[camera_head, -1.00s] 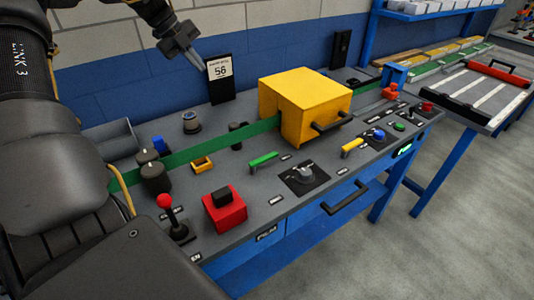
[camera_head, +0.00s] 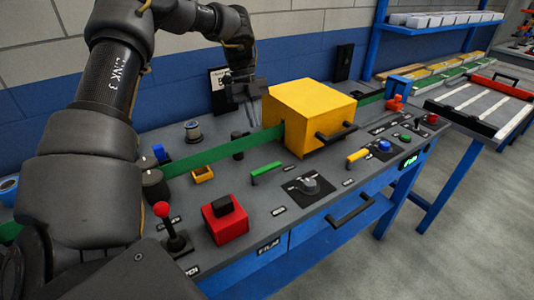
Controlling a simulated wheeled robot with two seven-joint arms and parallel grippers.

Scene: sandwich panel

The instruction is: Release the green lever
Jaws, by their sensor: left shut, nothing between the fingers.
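The green lever (camera_head: 266,169) is a short bar on the grey panel top (camera_head: 240,215), between the yellow box and the red block. My left arm reaches in from the left and bends over the back of the panel. My left gripper (camera_head: 246,92) is shut and empty, behind and left of the yellow box, in front of the black sign. It is well apart from the green lever, farther back and higher. Its fingertips show small and dark. My right gripper is out of view.
A yellow box (camera_head: 312,112) with a black handle sits across the green belt (camera_head: 220,153). A red block (camera_head: 223,222), a red-knobbed joystick (camera_head: 164,212), a dial (camera_head: 310,186) and a yellow lever (camera_head: 358,155) stand around the green lever. A handle (camera_head: 350,208) juts out from the front.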

